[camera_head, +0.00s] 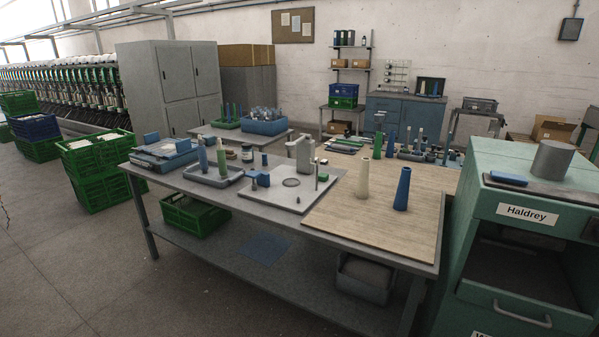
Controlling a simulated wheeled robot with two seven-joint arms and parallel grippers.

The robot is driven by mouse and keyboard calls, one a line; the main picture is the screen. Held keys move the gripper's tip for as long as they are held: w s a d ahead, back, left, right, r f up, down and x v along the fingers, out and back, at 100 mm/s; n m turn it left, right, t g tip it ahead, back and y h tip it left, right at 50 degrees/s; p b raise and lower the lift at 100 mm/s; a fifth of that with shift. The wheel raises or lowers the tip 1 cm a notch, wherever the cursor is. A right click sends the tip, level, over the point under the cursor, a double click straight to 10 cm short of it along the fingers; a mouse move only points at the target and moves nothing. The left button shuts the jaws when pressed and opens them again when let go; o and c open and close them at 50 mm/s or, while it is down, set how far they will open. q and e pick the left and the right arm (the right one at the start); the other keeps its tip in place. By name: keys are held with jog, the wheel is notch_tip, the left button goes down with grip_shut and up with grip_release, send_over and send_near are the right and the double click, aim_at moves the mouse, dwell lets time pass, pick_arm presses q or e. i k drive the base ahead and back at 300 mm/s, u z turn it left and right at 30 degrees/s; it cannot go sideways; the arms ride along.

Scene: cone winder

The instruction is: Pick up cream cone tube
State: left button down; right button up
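A cream cone tube (363,181) stands upright on the wooden board (340,225) at the right part of the workbench. It is tall and narrows toward the top. A blue cone tube (402,190) stands upright to its right, with a small gap between them. Neither of my grippers shows in the head view.
A white plate with a grey stand (304,155) sits left of the board. A grey tray (213,176) with small tubes is further left. A green cabinet (525,160) labelled Haldrey stands at the right. The board's front area is clear.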

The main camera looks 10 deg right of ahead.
aim_at(363, 182)
jog(key=u, duration=0.65)
jog(key=i, duration=1.05)
jog(key=u, duration=0.35)
jog(key=i, duration=1.15)
jog(key=z, duration=0.9)
jog(key=i, duration=0.8)
jog(key=z, duration=0.9)
